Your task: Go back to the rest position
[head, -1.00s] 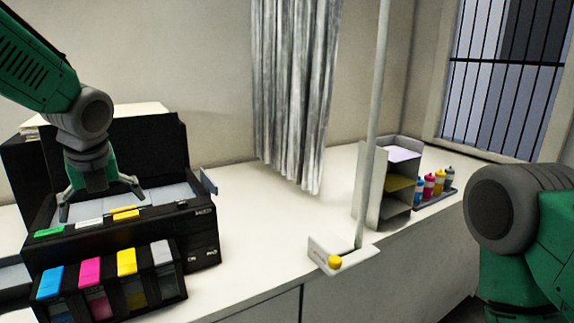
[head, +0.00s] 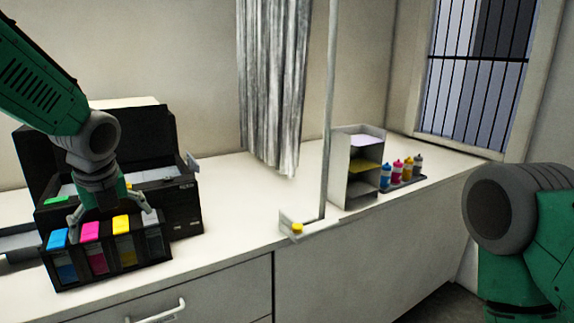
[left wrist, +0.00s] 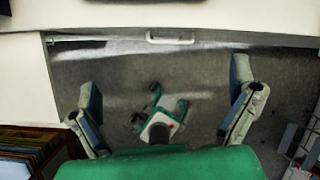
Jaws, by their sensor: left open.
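My left gripper (head: 112,218) is open and empty. In the head view it hangs in front of the printer (head: 185,205), its fingers overlapping the tops of the colored ink tanks (head: 122,252). I cannot tell from this view how far it is from them. In the left wrist view my left gripper (left wrist: 163,90) has its fingers wide apart with nothing between them, above grey floor. My right arm (head: 515,215) shows at the right edge of the head view, but its gripper is out of view.
The white counter (head: 235,240) runs across, with a drawer handle (head: 158,312) on its front. A pole with a yellow-knobbed base (head: 296,229) stands mid-counter. A shelf unit (head: 350,165) and several ink bottles (head: 397,172) stand to the right. A grey curtain (head: 275,90) hangs behind.

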